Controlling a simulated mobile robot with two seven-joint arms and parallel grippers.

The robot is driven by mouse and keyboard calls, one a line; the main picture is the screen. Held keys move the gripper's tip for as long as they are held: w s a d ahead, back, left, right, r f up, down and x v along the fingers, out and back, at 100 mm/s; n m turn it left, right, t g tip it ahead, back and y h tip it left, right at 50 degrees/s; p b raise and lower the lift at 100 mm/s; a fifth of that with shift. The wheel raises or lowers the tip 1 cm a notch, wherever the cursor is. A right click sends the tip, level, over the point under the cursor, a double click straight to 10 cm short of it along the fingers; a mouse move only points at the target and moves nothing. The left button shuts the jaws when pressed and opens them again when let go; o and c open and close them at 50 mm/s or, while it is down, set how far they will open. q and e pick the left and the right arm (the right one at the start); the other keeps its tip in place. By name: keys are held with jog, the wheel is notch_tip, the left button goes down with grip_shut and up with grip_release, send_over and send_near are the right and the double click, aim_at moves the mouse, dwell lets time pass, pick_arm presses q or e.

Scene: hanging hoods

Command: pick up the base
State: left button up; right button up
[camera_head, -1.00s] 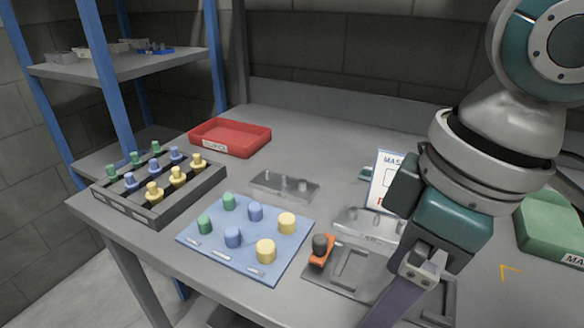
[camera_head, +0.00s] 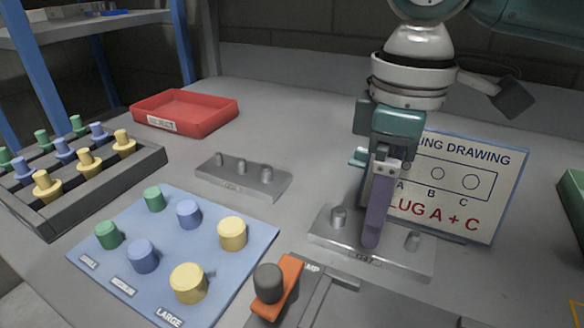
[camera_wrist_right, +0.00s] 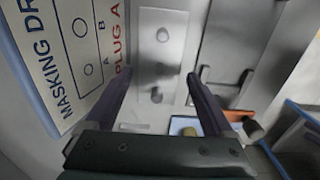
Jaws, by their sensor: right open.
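A grey metal base (camera_head: 405,258) with upright pegs lies on the table below my right gripper; the purple finger hides its middle. In the right wrist view the base (camera_wrist_right: 167,50) is seen from above, between and beyond the fingertips. My right gripper (camera_head: 371,240) points down over the base. In the right wrist view its two fingers (camera_wrist_right: 160,76) are spread apart with nothing between them. Whether the tips touch the base cannot be told. A second, similar grey base (camera_head: 265,184) with short pegs lies farther left. My left gripper is not in view.
A masking drawing (camera_head: 465,175) stands close behind the base. An orange-handled clamp fixture (camera_head: 290,275) is in front. A blue mat (camera_head: 175,250) with coloured plugs, a plug rack (camera_head: 110,190) and a red tray (camera_head: 190,115) are left. A green box sits at the right edge.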

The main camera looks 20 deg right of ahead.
notch_tip(320, 180, down, 3)
jog(key=shift+f, duration=0.2)
jog(key=shift+w, duration=0.1)
jog(key=shift+c, duration=0.4)
grip_shut()
jog(key=shift+r, duration=0.1)
